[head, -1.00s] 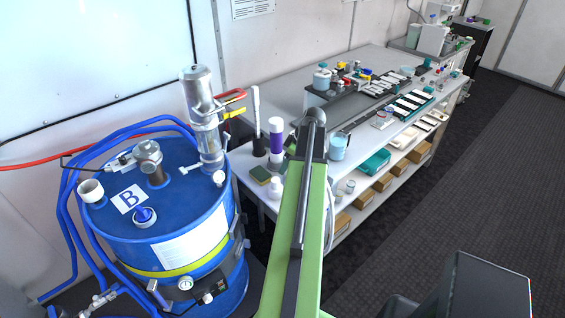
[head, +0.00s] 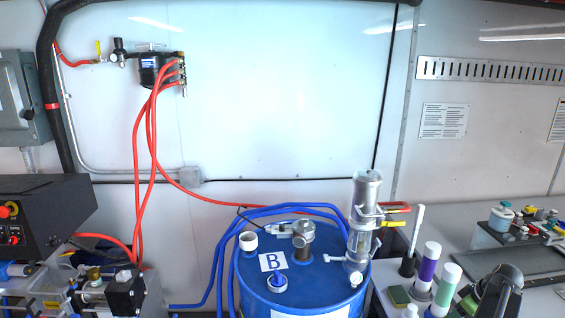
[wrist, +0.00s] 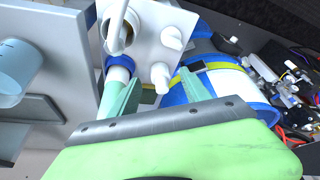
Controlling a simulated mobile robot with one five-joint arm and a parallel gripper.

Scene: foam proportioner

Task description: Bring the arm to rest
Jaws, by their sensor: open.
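My gripper (wrist: 155,92) shows in the wrist view with its two pale teal fingers spread apart and nothing held between them. Below the fingers is a white bench top (wrist: 148,38) with small bottles and a cup on it. A blue-and-white container (wrist: 118,70) appears close by the left finger; I cannot tell whether they touch. In the head view part of my arm shows at the lower right edge, over the bench; the fingertips cannot be made out there.
A blue drum (head: 312,290) marked B stands left of the bench, with a clear-bodied pump (head: 364,215) on top. Purple-and-white (head: 427,268) and green-and-white (head: 446,285) tubes stand near my arm. Red hoses (head: 150,150) hang at the left. A black tray (head: 520,262) lies at the right.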

